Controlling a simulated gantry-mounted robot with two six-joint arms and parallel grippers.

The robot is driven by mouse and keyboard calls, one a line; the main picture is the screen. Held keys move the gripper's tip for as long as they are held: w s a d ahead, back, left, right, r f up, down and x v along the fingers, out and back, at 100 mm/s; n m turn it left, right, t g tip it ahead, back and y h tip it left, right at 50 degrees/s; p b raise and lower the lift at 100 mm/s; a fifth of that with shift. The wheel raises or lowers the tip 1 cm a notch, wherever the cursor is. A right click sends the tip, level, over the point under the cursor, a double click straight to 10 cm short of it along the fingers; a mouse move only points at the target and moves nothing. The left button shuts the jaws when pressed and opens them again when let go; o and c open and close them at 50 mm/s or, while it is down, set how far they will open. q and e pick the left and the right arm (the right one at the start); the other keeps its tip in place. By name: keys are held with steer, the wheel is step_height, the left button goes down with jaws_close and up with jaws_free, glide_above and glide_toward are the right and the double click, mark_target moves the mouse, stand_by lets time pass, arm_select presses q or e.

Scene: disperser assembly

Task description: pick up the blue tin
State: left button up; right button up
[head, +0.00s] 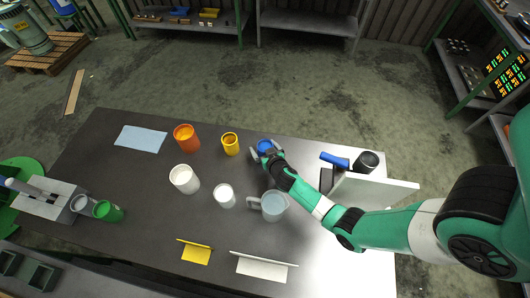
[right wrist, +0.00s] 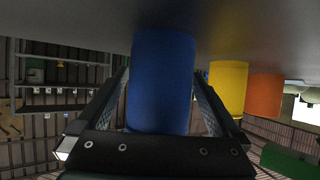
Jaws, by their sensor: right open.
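The blue tin (head: 265,146) stands on the dark table near its far edge, right of the yellow tin. In the right wrist view the blue tin (right wrist: 161,80) fills the middle, between the two fingers. My right gripper (head: 264,152) is open around the tin, one finger on each side. In the right wrist view the fingers of the gripper (right wrist: 162,95) show at the tin's left and right, and a gap shows on each side. The lower part of the tin in that view is hidden by the gripper body. My left gripper is not in view.
A yellow tin (head: 230,144) and an orange tin (head: 186,138) stand left of the blue tin. White containers (head: 184,179) and a clear jug (head: 269,206) stand nearer. A blue-handled tool (head: 335,160) and a dark cylinder (head: 367,161) are to the right.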

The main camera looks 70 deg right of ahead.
steer(key=shift+w+d+f, duration=0.35)
steer(key=shift+f, duration=0.05)
steer(key=shift+c, duration=0.3)
steer(key=shift+r, duration=0.1)
jaws_close()
steer(key=shift+r, duration=0.15)
steer(key=shift+r+p, duration=1.6)
steer(key=shift+r, duration=0.75)
steer(key=shift+r+p, duration=1.1)
steer(key=shift+r, duration=1.35)
